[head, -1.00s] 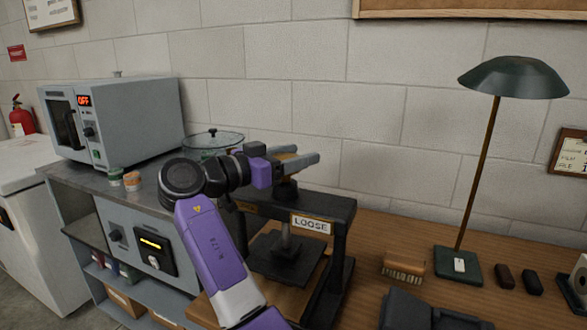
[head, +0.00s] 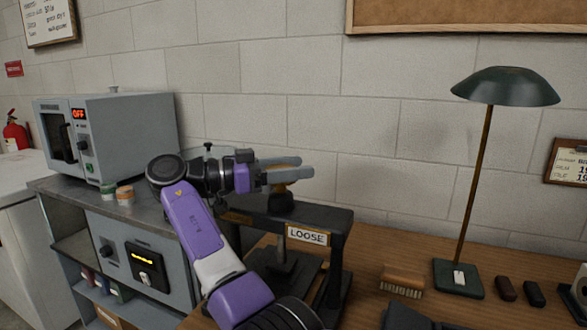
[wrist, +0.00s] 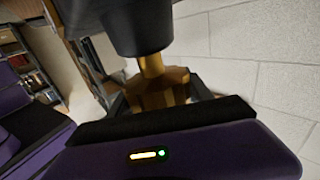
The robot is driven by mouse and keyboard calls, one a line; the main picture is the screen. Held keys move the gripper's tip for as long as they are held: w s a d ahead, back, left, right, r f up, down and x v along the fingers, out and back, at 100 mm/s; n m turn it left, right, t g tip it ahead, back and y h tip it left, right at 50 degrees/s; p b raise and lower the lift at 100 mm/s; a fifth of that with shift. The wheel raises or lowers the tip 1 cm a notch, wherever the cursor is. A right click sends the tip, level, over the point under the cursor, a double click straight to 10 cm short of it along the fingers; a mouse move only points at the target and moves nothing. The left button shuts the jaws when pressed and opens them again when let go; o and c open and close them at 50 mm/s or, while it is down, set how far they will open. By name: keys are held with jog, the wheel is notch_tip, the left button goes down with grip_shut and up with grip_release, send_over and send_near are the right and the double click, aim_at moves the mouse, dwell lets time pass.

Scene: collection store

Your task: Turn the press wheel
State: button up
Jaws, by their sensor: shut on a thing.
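The dark press (head: 345,225) stands on the wooden bench with a sign reading LOOSE (head: 306,235) on its crossbar. Its screw and plate show below the crossbar. My gripper (head: 302,167) is above the crossbar, shut on the press wheel, which is mostly hidden by the fingers. In the wrist view a brass part (wrist: 158,92) sits below a dark rounded piece, close to my purple hand.
At right are a green lamp (head: 459,280), a brush (head: 402,280) and small dark blocks (head: 506,288). The block wall is close behind the press.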

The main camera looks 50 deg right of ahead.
jog(key=shift+d+f, duration=0.1)
jog(key=o, duration=1.4)
jog(key=shift+c, duration=0.2)
jog(key=shift+v, duration=3.9)
